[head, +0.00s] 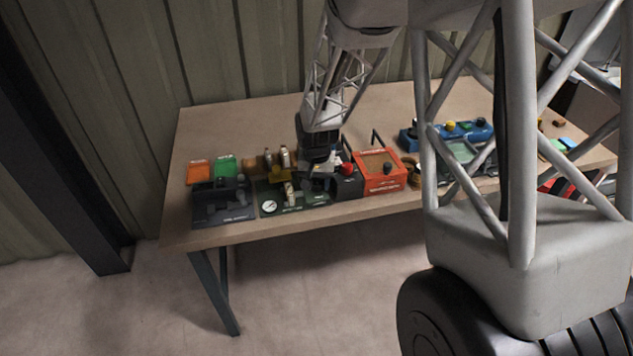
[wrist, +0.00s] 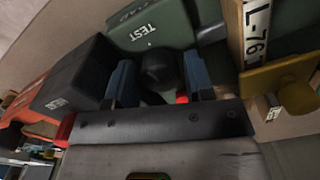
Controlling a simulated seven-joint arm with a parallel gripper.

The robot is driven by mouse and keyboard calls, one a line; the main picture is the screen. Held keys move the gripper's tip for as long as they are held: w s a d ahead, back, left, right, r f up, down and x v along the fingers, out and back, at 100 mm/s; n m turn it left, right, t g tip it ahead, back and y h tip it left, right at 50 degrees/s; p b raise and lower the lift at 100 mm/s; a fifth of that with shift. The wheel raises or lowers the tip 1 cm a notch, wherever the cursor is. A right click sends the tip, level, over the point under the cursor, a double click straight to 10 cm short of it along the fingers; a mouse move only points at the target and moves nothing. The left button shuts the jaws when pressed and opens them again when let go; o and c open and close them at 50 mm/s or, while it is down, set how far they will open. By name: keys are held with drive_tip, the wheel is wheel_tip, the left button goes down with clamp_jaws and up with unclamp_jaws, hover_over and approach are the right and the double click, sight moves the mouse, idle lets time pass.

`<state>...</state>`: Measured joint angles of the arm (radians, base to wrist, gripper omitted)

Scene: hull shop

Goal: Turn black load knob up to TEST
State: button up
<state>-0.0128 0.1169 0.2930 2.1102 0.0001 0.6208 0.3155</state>
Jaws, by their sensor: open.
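The black load knob (wrist: 158,68) shows in the wrist view on a dark green panel (wrist: 178,20). The word TEST and a small white mark are printed on the panel beyond the knob. My gripper (wrist: 158,82) is open, with one blue-grey finger on each side of the knob. Whether either finger touches it I cannot tell. The near side of the knob is partly hidden by the gripper. In the head view my gripper (head: 318,180) is low over the green panel unit (head: 310,199), and the knob cannot be made out there.
A dark grey box (wrist: 75,75) stands close left of the gripper in the wrist view. A brass-coloured part (wrist: 285,80) and a lettered plate (wrist: 257,30) are close right. In the head view, an orange-red box (head: 381,184) stands to the right on the table (head: 215,125).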

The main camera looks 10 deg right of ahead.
sight(317, 181)
drive_tip(key=c, duration=0.7)
drive_tip(key=shift+o, duration=0.2)
drive_tip(key=shift+m, duration=0.6)
drive_tip(key=o, duration=0.7)
drive_tip(key=shift+c, duration=0.2)
drive_tip(key=shift+r, duration=3.9)
